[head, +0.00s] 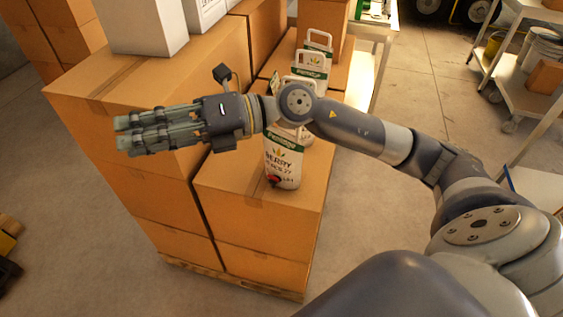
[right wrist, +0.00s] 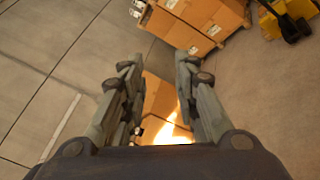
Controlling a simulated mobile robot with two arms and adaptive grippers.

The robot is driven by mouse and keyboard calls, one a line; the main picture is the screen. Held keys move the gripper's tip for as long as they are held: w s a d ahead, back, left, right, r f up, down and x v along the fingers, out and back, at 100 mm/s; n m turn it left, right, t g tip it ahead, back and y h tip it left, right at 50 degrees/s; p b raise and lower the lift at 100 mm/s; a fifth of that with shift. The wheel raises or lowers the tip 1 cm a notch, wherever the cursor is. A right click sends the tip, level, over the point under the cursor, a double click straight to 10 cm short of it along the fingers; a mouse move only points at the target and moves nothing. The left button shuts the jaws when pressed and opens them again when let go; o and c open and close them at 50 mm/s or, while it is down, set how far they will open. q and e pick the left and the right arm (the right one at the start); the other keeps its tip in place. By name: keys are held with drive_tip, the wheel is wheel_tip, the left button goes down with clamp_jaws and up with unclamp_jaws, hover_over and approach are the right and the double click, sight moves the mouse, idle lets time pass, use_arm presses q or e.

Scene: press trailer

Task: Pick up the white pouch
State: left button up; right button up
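A white pouch (head: 283,168) with a green band and printed label stands upright on the front cardboard box. Its top is partly hidden behind my right arm. More white pouches with handles (head: 309,65) stand in a row behind it. My right gripper (head: 120,134) is left of the front pouch, apart from it, with its fingers pointing left over the boxes. In the right wrist view the two fingers (right wrist: 157,66) are spread with nothing held between them. My left gripper is not in view.
Cardboard boxes (head: 232,258) are stacked on a wooden pallet (head: 235,283). A white box (head: 142,25) stands on the taller stack at the back left. A shelf cart (head: 530,85) stands at the right. Floor is clear between cart and boxes.

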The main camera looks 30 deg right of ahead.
drive_tip(key=w+d+f+n+g+h, duration=0.1)
drive_tip(key=w+d+f+n+h, duration=0.15)
drive_tip(key=d+f+h, duration=0.4)
drive_tip(key=m+h+p, duration=0.2)
drive_tip(key=h+p, duration=0.2)
drive_tip(key=h, duration=0.5)
hover_over(280, 152)
drive_tip(key=d, duration=0.1)
drive_tip(key=shift+n, duration=0.25)
drive_tip(key=f, duration=1)
drive_tip(key=shift+d+f, duration=0.15)
drive_tip(key=shift+d, duration=0.05)
drive_tip(key=shift+w+f, duration=0.1)
drive_tip(key=shift+f, duration=0.15)
clamp_jaws()
